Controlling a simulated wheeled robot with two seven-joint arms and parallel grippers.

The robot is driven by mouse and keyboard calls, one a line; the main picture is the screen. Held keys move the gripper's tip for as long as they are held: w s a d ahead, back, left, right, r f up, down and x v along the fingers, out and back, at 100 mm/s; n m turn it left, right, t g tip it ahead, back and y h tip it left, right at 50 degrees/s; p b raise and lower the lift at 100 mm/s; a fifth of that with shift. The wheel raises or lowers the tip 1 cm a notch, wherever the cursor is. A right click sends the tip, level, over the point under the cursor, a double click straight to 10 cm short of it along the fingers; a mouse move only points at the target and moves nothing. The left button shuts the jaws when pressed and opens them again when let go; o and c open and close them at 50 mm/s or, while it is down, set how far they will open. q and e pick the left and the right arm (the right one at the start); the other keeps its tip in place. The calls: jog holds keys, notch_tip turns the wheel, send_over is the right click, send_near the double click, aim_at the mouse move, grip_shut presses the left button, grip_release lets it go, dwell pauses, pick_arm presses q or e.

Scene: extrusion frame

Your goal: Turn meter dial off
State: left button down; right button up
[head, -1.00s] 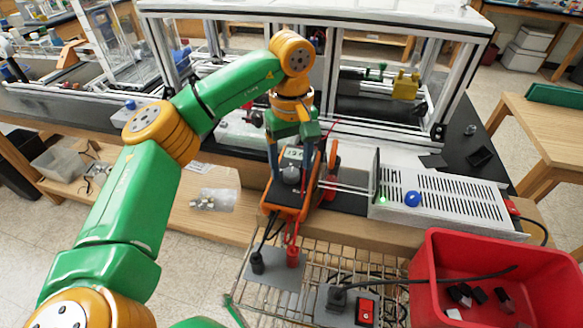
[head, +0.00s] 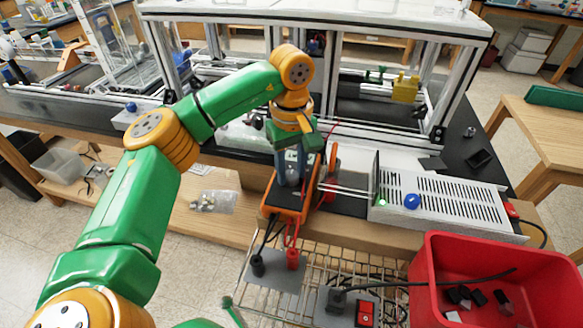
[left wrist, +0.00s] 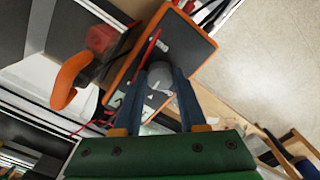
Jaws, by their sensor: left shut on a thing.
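The orange and black meter (head: 287,204) stands at the bench's front edge in the head view, with a black and a red lead plugged in at its near end. It also shows in the left wrist view (left wrist: 183,38). Its round grey dial (left wrist: 160,77) lies between the two blue fingers of my left gripper (left wrist: 158,80). The gripper is shut on the dial from above. In the head view my left gripper (head: 291,180) hides the dial and most of the meter's display. My right gripper is not in view.
A slotted metal box with a blue knob (head: 412,201) sits right of the meter. A wire rack (head: 315,262) with socket plates and a red switch (head: 366,313) is in front. A red bin (head: 435,285) stands at the lower right. An aluminium frame (head: 335,80) rises behind.

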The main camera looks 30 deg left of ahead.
pick_arm(q)
jog(key=n+p, duration=0.1)
jog(key=n, duration=0.4)
jog(key=shift+n, duration=0.4)
jog(key=n, duration=0.5)
jog(key=shift+w, duration=0.1)
jog(key=shift+n, duration=0.4)
jog(key=shift+c, duration=2.3)
grip_release()
